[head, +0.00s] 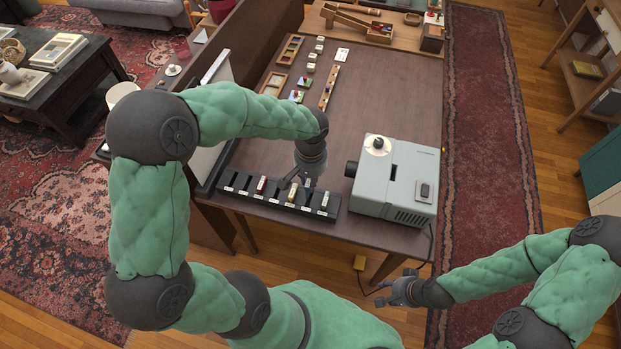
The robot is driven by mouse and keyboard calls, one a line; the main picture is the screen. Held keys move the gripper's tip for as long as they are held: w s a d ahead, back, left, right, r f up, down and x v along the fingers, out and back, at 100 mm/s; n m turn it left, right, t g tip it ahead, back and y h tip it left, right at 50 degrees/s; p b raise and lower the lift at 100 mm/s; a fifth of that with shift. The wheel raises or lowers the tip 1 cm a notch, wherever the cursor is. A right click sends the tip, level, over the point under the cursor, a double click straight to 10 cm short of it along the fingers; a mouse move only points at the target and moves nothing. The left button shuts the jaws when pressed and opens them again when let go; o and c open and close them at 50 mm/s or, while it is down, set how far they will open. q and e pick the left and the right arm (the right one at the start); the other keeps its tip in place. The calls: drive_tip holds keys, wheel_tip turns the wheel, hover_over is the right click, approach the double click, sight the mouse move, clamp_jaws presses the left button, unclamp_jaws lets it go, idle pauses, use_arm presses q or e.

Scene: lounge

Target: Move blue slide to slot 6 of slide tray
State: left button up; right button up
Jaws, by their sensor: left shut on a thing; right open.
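The black slide tray (233,192) lies along the table's front edge, its slots in a row with small white labels. A red-and-white slide (261,185), a yellowish slide (292,192) and a white-and-green slide (324,200) stand upright in it. My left gripper (303,183) points down over the right half of the tray, shut on a slide. That slide, the blue one as no other blue slide shows in the tray, is mostly hidden by the fingers. I cannot tell whether it touches a slot. My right gripper (385,291) is open and empty, beyond the table's front edge.
A grey projector (395,180) stands just right of the tray. Small boxes, wooden trays (273,84) and a wooden strip (329,88) lie further back. The table's middle (370,105) is clear.

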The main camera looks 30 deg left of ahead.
use_arm(q)
drive_tip(key=shift+f+b, duration=1.35)
drive_tip(key=shift+f, duration=0.6)
drive_tip(key=shift+f+b, duration=1.9)
drive_tip(key=shift+f, duration=0.55)
drive_tip(key=o, duration=0.9)
drive_tip(key=shift+o, duration=0.2)
drive_tip(key=shift+r+p, duration=2.35)
drive_tip(key=shift+r, duration=0.7)
drive_tip(key=shift+s, duration=0.1)
